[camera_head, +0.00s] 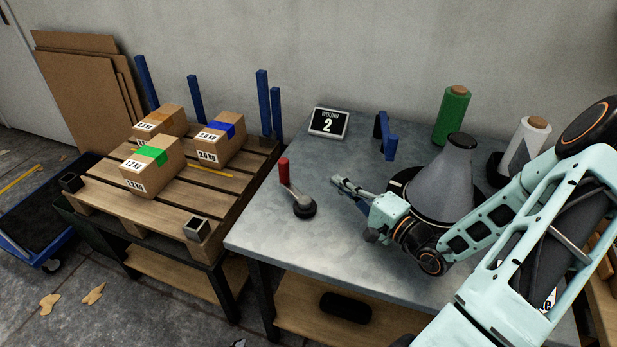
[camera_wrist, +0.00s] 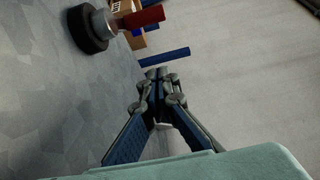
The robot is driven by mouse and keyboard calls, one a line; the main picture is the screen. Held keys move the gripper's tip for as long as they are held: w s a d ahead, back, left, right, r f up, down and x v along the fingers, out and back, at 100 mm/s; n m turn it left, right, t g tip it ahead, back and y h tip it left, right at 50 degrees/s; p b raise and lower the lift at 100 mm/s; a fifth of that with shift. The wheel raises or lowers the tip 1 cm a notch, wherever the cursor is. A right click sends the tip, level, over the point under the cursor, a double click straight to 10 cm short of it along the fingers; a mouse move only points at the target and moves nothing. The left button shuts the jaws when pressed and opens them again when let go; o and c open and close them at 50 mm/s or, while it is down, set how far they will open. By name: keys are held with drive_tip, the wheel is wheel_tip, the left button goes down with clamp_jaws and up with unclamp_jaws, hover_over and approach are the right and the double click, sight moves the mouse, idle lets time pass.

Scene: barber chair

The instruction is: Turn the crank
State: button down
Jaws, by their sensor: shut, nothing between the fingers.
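The crank (camera_head: 297,200) stands on the grey metal table (camera_head: 270,235), with a black round base, a grey arm and an upright red handle (camera_head: 284,171). In the wrist view the crank's base (camera_wrist: 88,30) is at the upper left and its red handle (camera_wrist: 143,18) points right. My gripper (camera_head: 338,183) is to the right of the crank in the head view, apart from it. In the wrist view my gripper's fingertips (camera_wrist: 157,73) are together and hold nothing.
A grey cone (camera_head: 445,180) stands behind my arm. A small sign (camera_head: 328,123) reading "ROUND 2" sits at the table's back. Green (camera_head: 452,112) and white (camera_head: 528,140) rolls stand at the back right. A pallet (camera_head: 160,205) with boxes is at the left.

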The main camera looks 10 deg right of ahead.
drive_tip(key=b+x, duration=0.1)
drive_tip(key=x, duration=0.8)
drive_tip(key=shift+w+a, duration=0.3)
drive_tip(key=a, duration=0.3)
drive_tip(key=shift+s, duration=0.4)
drive_tip(key=shift+s+a, duration=0.1)
drive_tip(key=shift+a, duration=0.3)
drive_tip(key=shift+n+y, duration=0.3)
drive_tip(key=shift+y, duration=0.1)
